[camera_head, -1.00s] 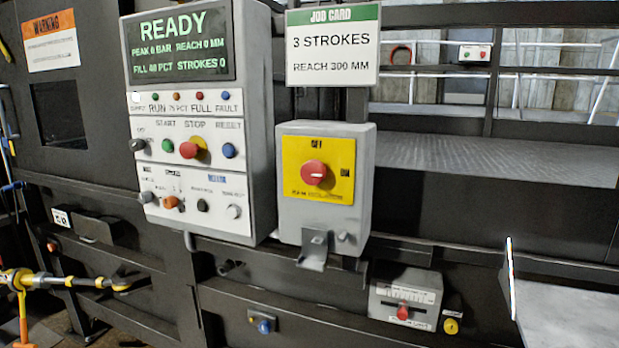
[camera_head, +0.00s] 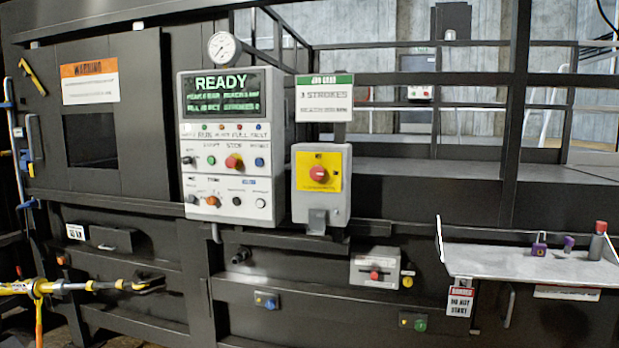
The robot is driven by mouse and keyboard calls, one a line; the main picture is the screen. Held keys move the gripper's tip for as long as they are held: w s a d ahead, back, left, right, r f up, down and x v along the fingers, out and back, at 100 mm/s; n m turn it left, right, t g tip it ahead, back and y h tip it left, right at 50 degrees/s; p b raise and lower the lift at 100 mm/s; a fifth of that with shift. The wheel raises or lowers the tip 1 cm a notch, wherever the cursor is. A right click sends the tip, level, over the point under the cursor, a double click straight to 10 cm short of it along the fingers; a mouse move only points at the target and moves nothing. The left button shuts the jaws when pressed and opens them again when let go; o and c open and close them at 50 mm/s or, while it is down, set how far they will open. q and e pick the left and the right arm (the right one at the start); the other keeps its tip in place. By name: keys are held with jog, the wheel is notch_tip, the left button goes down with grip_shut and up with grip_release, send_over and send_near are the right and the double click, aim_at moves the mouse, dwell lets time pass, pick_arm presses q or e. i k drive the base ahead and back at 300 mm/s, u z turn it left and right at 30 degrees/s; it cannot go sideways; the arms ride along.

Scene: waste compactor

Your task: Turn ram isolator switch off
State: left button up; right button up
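The rotary switch, a red knob (camera_head: 318,174) on a yellow plate (camera_head: 332,184), is on a grey box (camera_head: 342,205) in the middle of the machine front. A pale mark on the knob appears to point right, towards a small label that seems to read ON; the label above the knob is too blurred to read surely. A grey bracket (camera_head: 317,220) sits at the box's lower front. Neither of my grippers shows in the view, and nothing touches the knob.
The control panel (camera_head: 230,155), reading READY, is left of the box; the job card (camera_head: 324,98) is above it. A shelf (camera_head: 515,262) at right holds purple items (camera_head: 539,247) and a red-capped bottle (camera_head: 597,245). A yellow bar (camera_head: 60,287) juts in at lower left.

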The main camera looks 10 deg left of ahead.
aim_at(316, 173)
jog(key=z, duration=0.75)
jog(key=i, duration=1.1)
jog(key=u, duration=0.15)
